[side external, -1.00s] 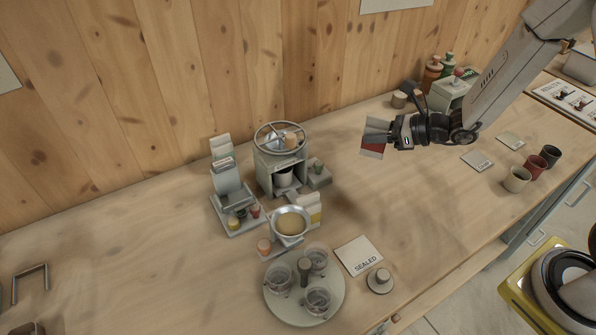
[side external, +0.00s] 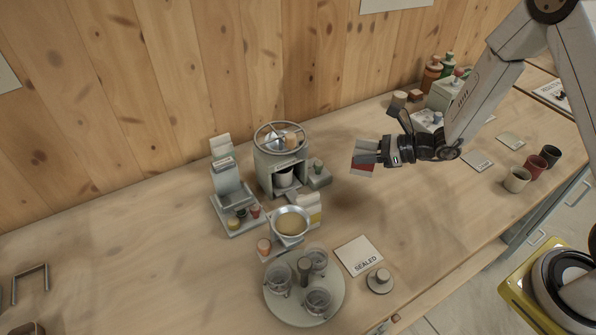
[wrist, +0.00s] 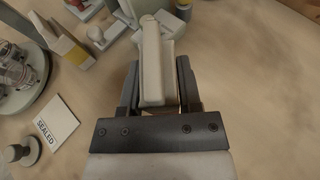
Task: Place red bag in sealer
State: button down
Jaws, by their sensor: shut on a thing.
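My gripper (side external: 380,152) is shut on the red bag (side external: 362,164), a pale packet with a red band, and holds it in the air above the table. In the wrist view the gripper (wrist: 158,92) has the bag's pale edge (wrist: 152,62) between its fingers; the red band is hidden there. A grey device (side external: 231,190) that looks like the sealer stands left of the wheel-topped mixer (side external: 281,165), with small coloured knobs on its base. The bag is apart from it, well to its right.
A metal bowl (side external: 291,222) and a round tray (side external: 330,312) with several glass jars stand in front of the mixer. A SEALED card (side external: 359,255) lies beside the tray. Three cups (side external: 534,168) stand far right.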

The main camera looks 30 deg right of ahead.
aim_at(363, 165)
jog(key=shift+f, duration=0.2)
jog(key=shift+f, duration=1.7)
jog(key=shift+f, duration=0.1)
jog(key=shift+c, duration=1.4)
grip_release()
jog(key=v, duration=1.2)
